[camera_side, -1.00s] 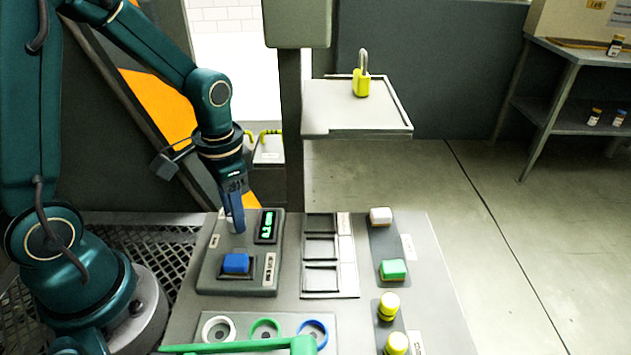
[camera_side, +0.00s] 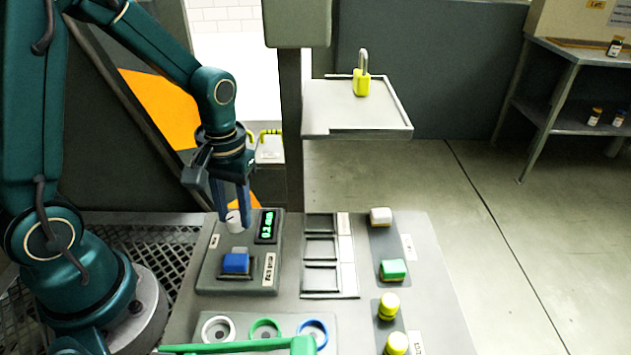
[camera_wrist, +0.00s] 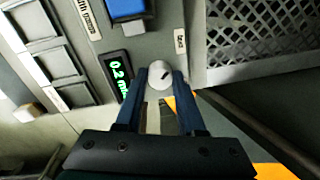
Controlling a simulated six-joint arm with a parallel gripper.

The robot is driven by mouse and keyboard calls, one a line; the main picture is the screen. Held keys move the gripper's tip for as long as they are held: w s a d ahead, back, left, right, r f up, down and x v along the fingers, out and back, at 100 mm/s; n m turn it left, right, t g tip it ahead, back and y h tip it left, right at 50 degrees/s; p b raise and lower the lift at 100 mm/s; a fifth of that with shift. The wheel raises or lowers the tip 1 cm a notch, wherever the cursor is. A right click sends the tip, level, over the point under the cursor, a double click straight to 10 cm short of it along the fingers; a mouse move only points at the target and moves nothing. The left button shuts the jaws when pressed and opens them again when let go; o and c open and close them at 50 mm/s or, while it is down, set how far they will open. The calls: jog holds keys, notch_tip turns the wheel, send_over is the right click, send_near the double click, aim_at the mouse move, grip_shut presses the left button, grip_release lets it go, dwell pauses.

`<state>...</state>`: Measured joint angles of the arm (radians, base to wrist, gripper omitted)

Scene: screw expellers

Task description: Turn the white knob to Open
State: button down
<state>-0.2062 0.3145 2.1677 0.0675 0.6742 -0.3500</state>
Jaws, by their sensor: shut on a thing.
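The white knob (camera_side: 234,221) stands on the grey control panel (camera_side: 209,272), left of a small green-lit display (camera_side: 267,225). My gripper (camera_side: 231,211) points down at it, with one finger on each side. In the wrist view the round knob (camera_wrist: 160,73) sits between the two blue fingertips (camera_wrist: 161,76), and the fingers are shut on it. A dark mark shows on its top. A small label (camera_wrist: 180,40) lies beside the knob, its text too small to read for sure. In the wrist view the display (camera_wrist: 118,75) starts with 0.2.
A blue button (camera_side: 236,262) is in front of the knob on the same panel. Coloured rings (camera_side: 265,328) and a green bar lie at the front. A yellow padlock (camera_side: 361,82) stands on a raised shelf.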

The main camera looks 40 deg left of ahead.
aim_at(236, 217)
dwell(0.4)
jog(key=c, duration=0.5)
grip_release()
jog(key=shift+r, duration=0.1)
jog(key=shift+w+r, duration=0.1)
jog(key=shift+r, duration=2.4)
